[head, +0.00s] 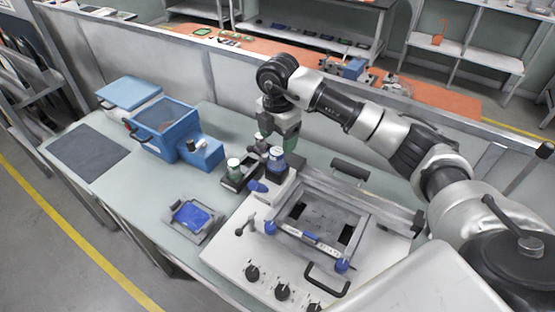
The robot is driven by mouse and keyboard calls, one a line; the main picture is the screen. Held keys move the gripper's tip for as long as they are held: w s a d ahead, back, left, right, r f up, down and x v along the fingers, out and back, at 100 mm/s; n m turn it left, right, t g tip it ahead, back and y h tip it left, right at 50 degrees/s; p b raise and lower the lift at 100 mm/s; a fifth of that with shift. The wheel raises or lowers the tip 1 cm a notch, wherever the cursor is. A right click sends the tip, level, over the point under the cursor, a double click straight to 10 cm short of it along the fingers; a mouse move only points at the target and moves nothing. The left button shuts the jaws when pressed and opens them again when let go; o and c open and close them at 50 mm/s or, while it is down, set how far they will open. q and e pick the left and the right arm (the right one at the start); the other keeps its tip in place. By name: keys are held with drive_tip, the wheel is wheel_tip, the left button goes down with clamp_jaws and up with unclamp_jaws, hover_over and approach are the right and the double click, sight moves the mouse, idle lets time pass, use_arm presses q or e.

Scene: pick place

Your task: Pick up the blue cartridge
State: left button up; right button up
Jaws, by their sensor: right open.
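The blue cartridge (276,161) stands upright near the back left corner of the white machine, with a pale top band. My right gripper (279,144) points down just above and behind it, with its jaws open. The gripper partly overlaps the cartridge's top in this view, and I cannot tell whether the fingers touch it. My left gripper is out of view.
A white machine (226,259) with a framed opening, blue knobs and black handles fills the front right. A blue box (166,127) stands at left. A small tray with a blue pad (192,216) lies in front. A grey partition (190,68) runs behind.

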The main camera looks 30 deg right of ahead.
sight(277, 150)
wheel_tip(277, 150, down, 3)
drive_tip(key=shift+w+a+r+p, duration=0.1)
drive_tip(key=shift+w+p, duration=0.05)
drive_tip(key=shift+p, duration=1.1)
wheel_tip(277, 150, down, 2)
drive_tip(key=shift+f, duration=0.35)
drive_tip(key=c, duration=0.9)
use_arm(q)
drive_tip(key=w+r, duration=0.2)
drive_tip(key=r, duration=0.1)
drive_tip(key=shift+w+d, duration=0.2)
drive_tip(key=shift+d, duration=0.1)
use_arm(e)
drive_tip(key=shift+c, duration=1.3)
